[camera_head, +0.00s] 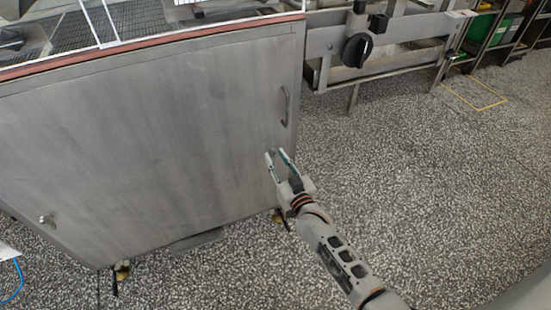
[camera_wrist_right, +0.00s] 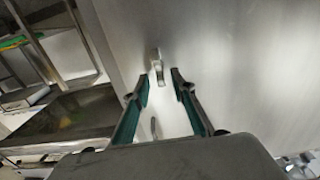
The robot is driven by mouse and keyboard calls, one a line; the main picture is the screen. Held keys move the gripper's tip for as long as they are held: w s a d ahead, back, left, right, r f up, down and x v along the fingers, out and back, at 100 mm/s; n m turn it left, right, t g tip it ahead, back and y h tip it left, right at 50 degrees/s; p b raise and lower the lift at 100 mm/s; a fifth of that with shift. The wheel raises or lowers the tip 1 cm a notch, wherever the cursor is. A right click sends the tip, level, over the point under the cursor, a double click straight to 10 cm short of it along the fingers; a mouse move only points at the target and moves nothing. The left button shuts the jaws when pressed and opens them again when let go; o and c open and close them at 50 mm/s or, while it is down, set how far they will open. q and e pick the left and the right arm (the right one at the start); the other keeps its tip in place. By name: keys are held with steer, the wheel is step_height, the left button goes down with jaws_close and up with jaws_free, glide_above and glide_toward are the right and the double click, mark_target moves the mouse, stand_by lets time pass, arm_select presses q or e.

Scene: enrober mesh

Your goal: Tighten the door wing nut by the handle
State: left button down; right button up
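The enrober door (camera_head: 150,130) is a large brushed-steel panel. Its curved handle (camera_head: 284,105) is near the right edge. My right gripper (camera_head: 275,153) is open just below the handle, close to the door, with its two teal-lined fingers apart. In the right wrist view, a small metal piece, apparently the door wing nut (camera_wrist_right: 156,62), shows just beyond the gap between the fingertips (camera_wrist_right: 162,75); I see no clear contact. A slim piece (camera_wrist_right: 154,128), perhaps part of the handle, shows lower between the fingers. My left gripper is out of view.
Another small metal fastener (camera_head: 46,219) is at the door's lower left. A steel frame with a black knob (camera_head: 357,50) stands right of the door. Shelving with green crates (camera_head: 480,27) is at the far right. The speckled floor (camera_head: 430,170) is open on the right.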

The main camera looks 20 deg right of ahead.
steer(key=shift+w, duration=0.15)
jaws_close()
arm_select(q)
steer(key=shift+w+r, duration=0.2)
